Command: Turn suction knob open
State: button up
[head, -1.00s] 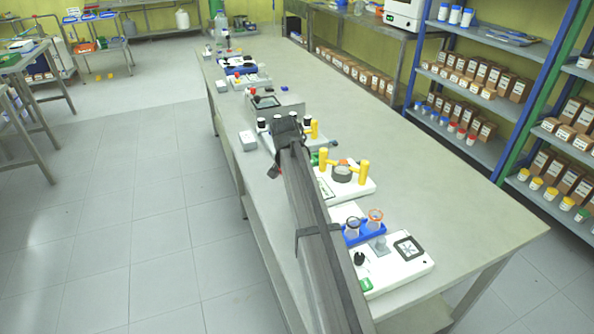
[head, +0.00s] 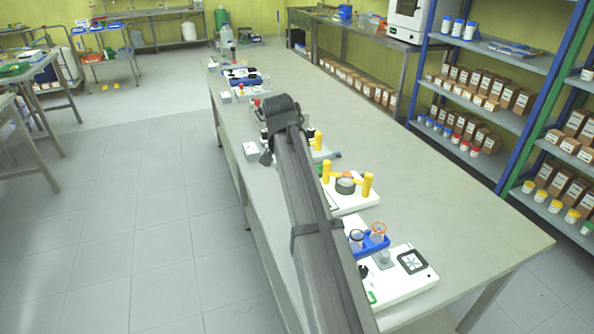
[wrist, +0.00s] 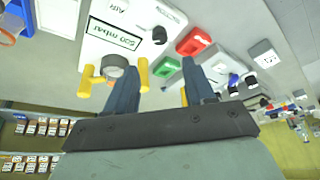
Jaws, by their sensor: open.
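A white device with a display panel reading what looks like "500 mbar" (wrist: 112,40) is at the upper left in the wrist view. A black knob (wrist: 160,34) sits at its edge. Two yellow posts and a grey round part (wrist: 114,66) show beside the left finger. Several black knobs (wrist: 240,84) show beyond the right finger.
A bench (head: 450,190) carries a row of devices along its left side. A unit with yellow posts (head: 347,188) and a blue holder with glass vessels (head: 370,241) stand beside my arm. The bench's right side is clear.

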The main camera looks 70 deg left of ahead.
jog(key=shift+v, duration=1.15)
